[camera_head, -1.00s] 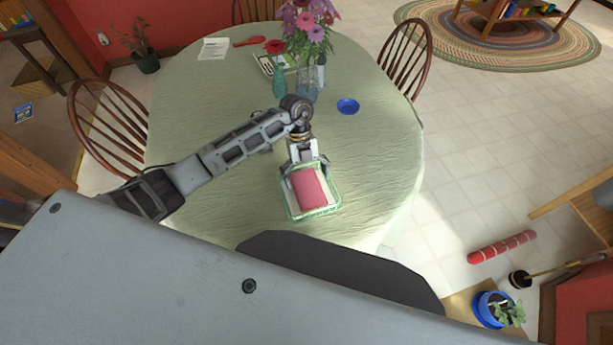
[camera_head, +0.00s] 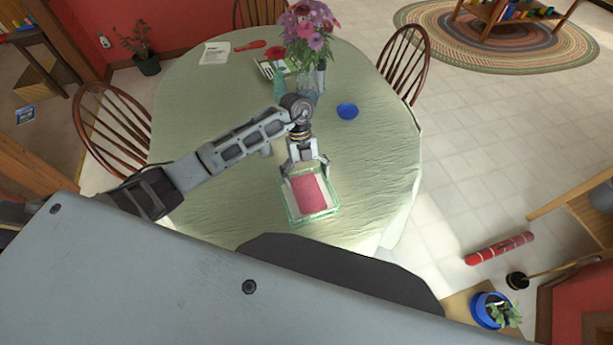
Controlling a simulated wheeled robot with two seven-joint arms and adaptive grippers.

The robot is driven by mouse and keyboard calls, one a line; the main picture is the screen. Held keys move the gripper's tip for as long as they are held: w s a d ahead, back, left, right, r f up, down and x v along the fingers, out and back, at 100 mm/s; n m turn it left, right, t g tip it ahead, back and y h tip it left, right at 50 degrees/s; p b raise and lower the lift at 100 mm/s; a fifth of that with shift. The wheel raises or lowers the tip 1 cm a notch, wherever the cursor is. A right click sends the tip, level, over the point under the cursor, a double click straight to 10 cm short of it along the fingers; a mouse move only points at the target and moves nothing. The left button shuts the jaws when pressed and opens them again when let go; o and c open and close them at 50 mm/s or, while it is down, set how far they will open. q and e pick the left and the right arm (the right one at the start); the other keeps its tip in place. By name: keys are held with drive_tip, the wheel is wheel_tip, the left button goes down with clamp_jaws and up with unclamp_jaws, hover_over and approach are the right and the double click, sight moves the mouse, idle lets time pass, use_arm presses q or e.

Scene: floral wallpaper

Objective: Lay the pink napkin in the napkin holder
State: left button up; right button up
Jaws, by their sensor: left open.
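The pink napkin (camera_head: 309,194) lies flat inside the napkin holder (camera_head: 291,213), a shallow tray with a pale green rim near the front edge of the table. My left gripper (camera_head: 305,172) is over the far end of the napkin, with its fingers spread. I cannot tell whether the fingertips touch the napkin or the holder. My right gripper is not in view.
The round table (camera_head: 210,130) has a pale green cloth. A blue bowl (camera_head: 347,111), a flower vase (camera_head: 307,80), a paper sheet (camera_head: 215,53) and a red utensil (camera_head: 251,46) stand or lie further back. The table's left and right sides are clear.

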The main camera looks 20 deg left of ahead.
use_arm(q)
drive_tip(key=shift+r+p, duration=0.95)
drive_tip(key=shift+r, duration=0.4)
drive_tip(key=shift+r+p, duration=1.35)
drive_tip(key=shift+r, duration=0.35)
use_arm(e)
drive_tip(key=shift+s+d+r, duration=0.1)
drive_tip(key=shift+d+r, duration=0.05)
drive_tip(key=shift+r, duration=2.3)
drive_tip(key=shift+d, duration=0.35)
use_arm(q)
drive_tip(key=shift+f, duration=0.1)
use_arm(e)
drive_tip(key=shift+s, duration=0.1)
